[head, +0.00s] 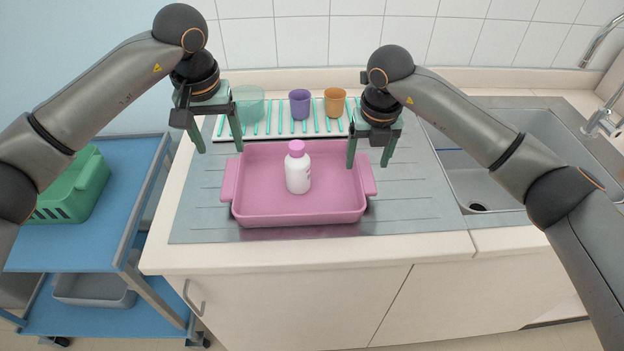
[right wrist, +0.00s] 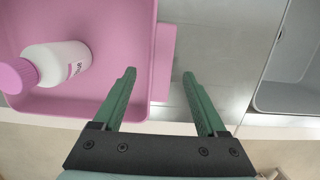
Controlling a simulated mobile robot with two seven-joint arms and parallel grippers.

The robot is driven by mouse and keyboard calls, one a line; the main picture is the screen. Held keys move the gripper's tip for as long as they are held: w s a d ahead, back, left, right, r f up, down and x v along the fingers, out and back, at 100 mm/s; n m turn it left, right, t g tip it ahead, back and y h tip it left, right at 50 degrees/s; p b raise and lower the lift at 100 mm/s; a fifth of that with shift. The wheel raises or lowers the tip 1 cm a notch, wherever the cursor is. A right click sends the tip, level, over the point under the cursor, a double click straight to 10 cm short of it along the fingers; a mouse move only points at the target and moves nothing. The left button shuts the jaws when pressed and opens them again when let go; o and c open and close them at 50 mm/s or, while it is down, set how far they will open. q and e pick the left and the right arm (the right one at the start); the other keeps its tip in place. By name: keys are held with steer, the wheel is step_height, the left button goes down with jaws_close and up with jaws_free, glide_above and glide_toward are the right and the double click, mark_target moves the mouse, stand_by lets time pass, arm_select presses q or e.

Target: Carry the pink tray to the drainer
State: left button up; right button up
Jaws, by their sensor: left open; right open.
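The pink tray (head: 255,208) sits on the ribbed steel drainer (head: 200,222) beside the sink. A white bottle with a pink cap (head: 298,174) stands upright in it; the bottle also shows in the right wrist view (right wrist: 60,62). My left gripper (head: 219,148) is open and empty near the tray's left handle (head: 229,181). My right gripper (head: 368,163) is open by the right handle (head: 369,178). In the right wrist view, that handle (right wrist: 163,60) shows between the open fingers of the right gripper (right wrist: 159,73). I cannot tell whether they touch it.
Behind the tray is a white rack with teal bars (head: 262,128), bearing a teal cup (head: 248,103), a purple cup (head: 299,104) and an orange cup (head: 335,102). The sink (head: 480,180) is at right. A blue cart (head: 115,190) with a green basket (head: 75,195) stands left.

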step_height(320, 180, up, 7)
steer(key=s, duration=0.1)
steer(key=shift+s+f, duration=0.15)
steer(key=shift+f, duration=0.05)
stand_by(0.5)
